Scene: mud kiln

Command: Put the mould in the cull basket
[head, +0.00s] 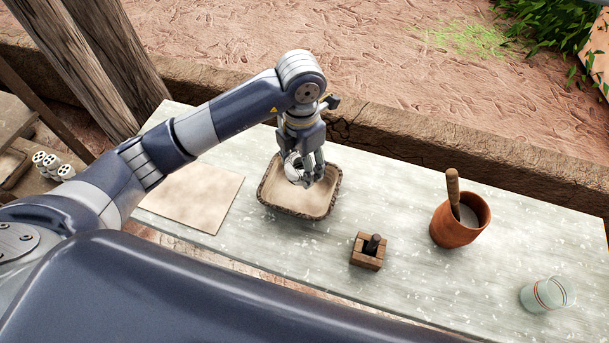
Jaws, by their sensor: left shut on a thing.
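My left gripper (309,180) reaches down over a shallow basket (324,206) with a dark, rough rim and a pale beige inside. The gripper is shut on a white rounded piece (293,166), partly hidden by the fingers. The piece is within the basket's outline, at its back; I cannot tell whether it touches the bottom. A small wooden block (366,259) with a dark upright peg stands on the table, right of the basket. I cannot tell for sure which of these two is the mould. My right gripper is not in view.
On the pale speckled table (430,290), a beige sheet (197,196) lies left of the basket. A terracotta pot (455,226) with a wooden handle in it and a clear glass (546,294) stand at right. White cylinders (52,165) lie far left. A mud ledge (400,135) runs behind.

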